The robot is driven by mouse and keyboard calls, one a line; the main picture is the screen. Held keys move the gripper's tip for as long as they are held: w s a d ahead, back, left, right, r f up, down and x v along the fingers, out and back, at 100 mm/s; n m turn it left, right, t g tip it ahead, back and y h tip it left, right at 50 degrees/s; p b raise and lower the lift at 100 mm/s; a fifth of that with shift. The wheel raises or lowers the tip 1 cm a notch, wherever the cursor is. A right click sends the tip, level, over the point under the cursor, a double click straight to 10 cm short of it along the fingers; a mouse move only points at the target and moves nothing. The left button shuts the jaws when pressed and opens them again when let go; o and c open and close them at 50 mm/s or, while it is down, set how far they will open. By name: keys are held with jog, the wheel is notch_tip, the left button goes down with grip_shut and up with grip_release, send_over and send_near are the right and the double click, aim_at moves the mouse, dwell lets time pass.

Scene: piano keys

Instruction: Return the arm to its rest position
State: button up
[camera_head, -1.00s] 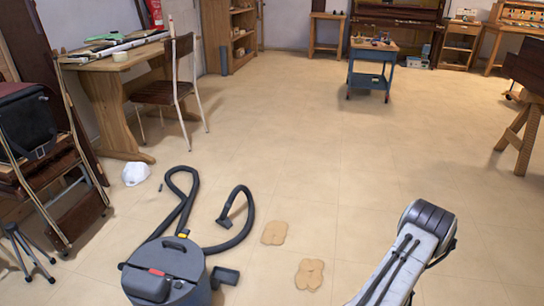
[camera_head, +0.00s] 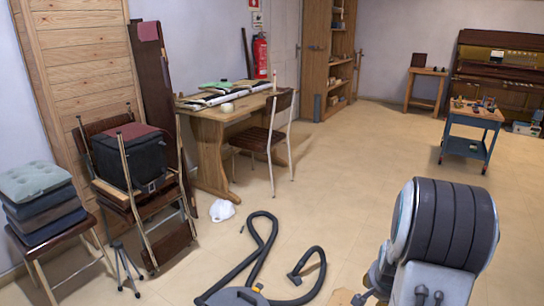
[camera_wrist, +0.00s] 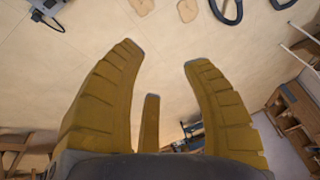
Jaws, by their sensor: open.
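My gripper (camera_wrist: 163,60) shows in the wrist view with its yellow-brown ribbed fingers spread apart and nothing between them. Behind the fingers is the tiled floor, seen at a tilt. In the head view my arm's grey and black joint stands at the lower right, and the gripper itself is outside that view. My gripper touches nothing that I can see.
A vacuum cleaner hose (camera_head: 262,262) lies on the floor ahead. A wooden desk (camera_head: 212,150) with a chair (camera_head: 270,135) stands at the left, near stacked cushions (camera_head: 38,195). A blue cart (camera_head: 467,145) stands at the right. The middle floor is clear.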

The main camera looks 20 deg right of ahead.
jog(key=a+r+n+y+p, duration=0.1)
jog(key=a+r+n+p, duration=0.35)
jog(key=a+r, duration=0.65)
jog(key=s+a+r+n+y+p, duration=0.1)
jog(key=s+a+r+n+p, duration=0.3)
jog(key=a+r, duration=0.4)
jog(key=s+a+r+n+y+p, duration=0.1)
jog(key=s+a+r+n+p, duration=0.4)
jog(key=r, duration=0.6)
jog(key=s+a+p, duration=0.2)
jog(key=a, duration=0.1)
jog(key=shift+s+a+r+p, duration=0.2)
jog(key=shift+s+a+p, duration=0.1)
jog(key=shift+s+a, duration=0.1)
